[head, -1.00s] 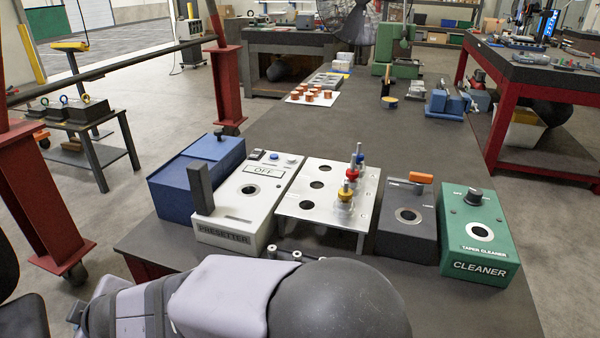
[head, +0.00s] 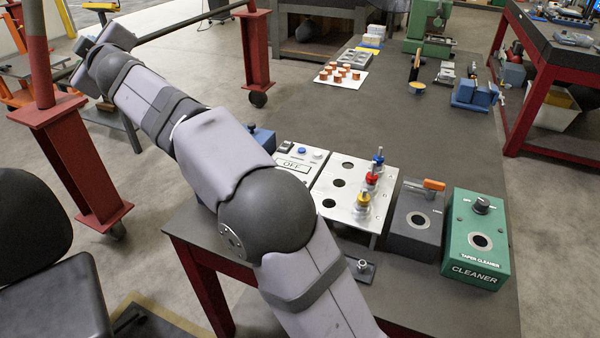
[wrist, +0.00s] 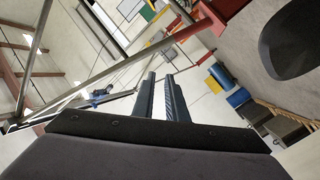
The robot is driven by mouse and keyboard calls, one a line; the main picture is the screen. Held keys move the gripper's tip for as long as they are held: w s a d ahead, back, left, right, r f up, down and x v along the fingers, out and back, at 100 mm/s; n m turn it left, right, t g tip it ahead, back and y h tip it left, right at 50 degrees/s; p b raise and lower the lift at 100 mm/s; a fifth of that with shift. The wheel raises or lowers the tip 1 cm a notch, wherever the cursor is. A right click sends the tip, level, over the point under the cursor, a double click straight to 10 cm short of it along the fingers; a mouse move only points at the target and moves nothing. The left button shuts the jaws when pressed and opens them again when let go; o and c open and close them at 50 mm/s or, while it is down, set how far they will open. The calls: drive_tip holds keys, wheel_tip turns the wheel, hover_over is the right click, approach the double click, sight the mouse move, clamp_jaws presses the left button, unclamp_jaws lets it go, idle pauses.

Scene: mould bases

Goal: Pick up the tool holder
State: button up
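Three tool holders stand in the silver rack plate: one with a blue top (head: 378,158), one red (head: 371,179), one yellow (head: 363,200). They sit in the right-hand row of the plate (head: 338,208); the left row shows open holes. My gripper (wrist: 160,76) shows in the wrist view with a narrow gap between its two dark fingers and nothing between them. It points away from the bench, towards distant floor and frames. In the head view my arm reaches to the upper left, well away from the holders; its fingers cannot be made out there.
Right of the rack are a dark grey block with an orange lever (head: 413,222) and a green taper cleaner (head: 478,240). My arm hides most of the presetter (head: 300,160) and blue box (head: 262,138). A red post (head: 75,165) stands left; a chair (head: 35,210) is nearby.

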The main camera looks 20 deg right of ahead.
drive_tip(key=w+d+h+p, duration=0.1)
drive_tip(key=w+d+p, duration=0.25)
drive_tip(key=d, duration=0.25)
drive_tip(key=w+d+f+m+g+h+p, duration=0.1)
drive_tip(key=d+f+p, duration=0.3)
drive_tip(key=d+f, duration=0.45)
drive_tip(key=w+d+f+m+g+h+p, duration=0.1)
drive_tip(key=d+f+p, duration=0.35)
drive_tip(key=d, duration=0.75)
drive_tip(key=s+d+f+m+h+p, duration=0.1)
drive_tip(key=s+d+f+p, duration=0.3)
drive_tip(key=d, duration=0.5)
drive_tip(key=m+g+h+p, duration=0.2)
drive_tip(key=m+h+p, duration=0.3)
drive_tip(key=m, duration=0.7)
approach(375, 166)
drive_tip(key=w+f+h, duration=0.1)
drive_tip(key=w+f, duration=0.2)
drive_tip(key=w, duration=0.2)
drive_tip(key=b, duration=0.3)
drive_tip(key=w+d+b, duration=0.1)
drive_tip(key=b, duration=0.2)
drive_tip(key=shift+w+d+f, duration=0.2)
drive_tip(key=shift+w, duration=0.1)
drive_tip(key=shift+x, duration=0.95)
drive_tip(key=shift+b+x, duration=1)
drive_tip(key=shift+x, duration=1.55)
clamp_jaws()
